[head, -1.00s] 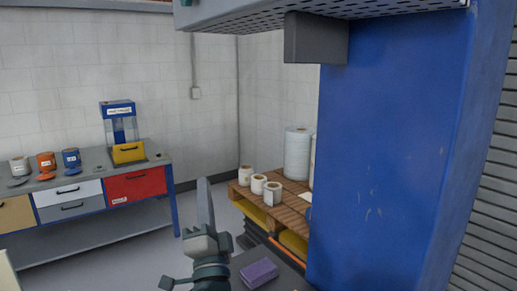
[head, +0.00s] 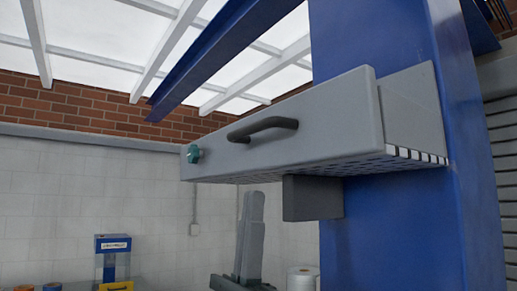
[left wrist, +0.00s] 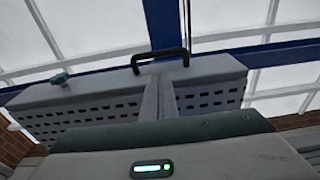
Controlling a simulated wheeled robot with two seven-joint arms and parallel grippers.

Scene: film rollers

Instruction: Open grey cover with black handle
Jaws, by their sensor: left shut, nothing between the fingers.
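The grey cover (head: 290,138) is a long box on the blue column, with a perforated underside. Its black handle (head: 264,127) is on the front face. The cover (left wrist: 60,108) and handle (left wrist: 160,56) also show in the left wrist view, seen from below. My left gripper (head: 250,205) points up below the cover, apart from the handle. It is shut and empty; its fingers (left wrist: 159,95) stand together in the left wrist view, with the handle just beyond their tips in the picture. My right gripper is not in view.
The blue column (head: 400,200) stands to the right. A teal knob (head: 194,154) is at the cover's left end. A dark grey block (head: 313,197) hangs under the cover. A white roll (head: 302,278) and a blue dispenser (head: 112,258) are low down. Space left of the cover looks free.

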